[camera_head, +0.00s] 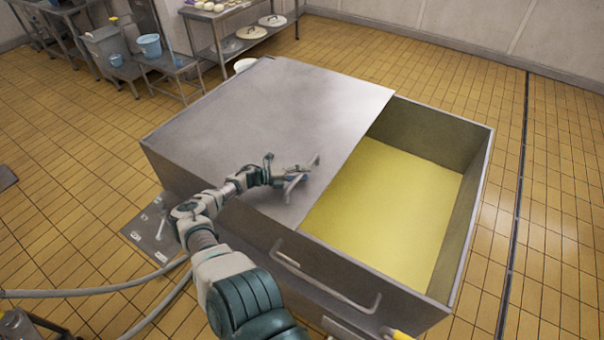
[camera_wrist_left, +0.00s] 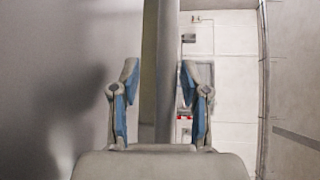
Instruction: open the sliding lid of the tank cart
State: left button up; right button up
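The tank cart (camera_head: 350,290) is a large grey metal box. Its flat sliding lid (camera_head: 270,110) covers the left part of the top, and the right part is open, showing pale yellow contents (camera_head: 390,210). My left gripper (camera_head: 300,178) is over the lid near its right front edge. In the left wrist view its blue-padded fingers (camera_wrist_left: 160,105) stand apart on either side of a grey upright bar (camera_wrist_left: 160,60), with gaps beside it. The bar looks like a lid handle, but its attachment is hidden. My right gripper is not seen.
A bent handle rail (camera_head: 330,285) runs along the cart's near side. Metal shelves (camera_head: 235,45) and a table with a blue bucket (camera_head: 150,45) stand behind at the left. The tiled floor (camera_head: 560,210) right of the cart is clear, with a dark drain line.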

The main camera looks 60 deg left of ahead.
pick_arm(q)
jog(key=v, duration=1.2)
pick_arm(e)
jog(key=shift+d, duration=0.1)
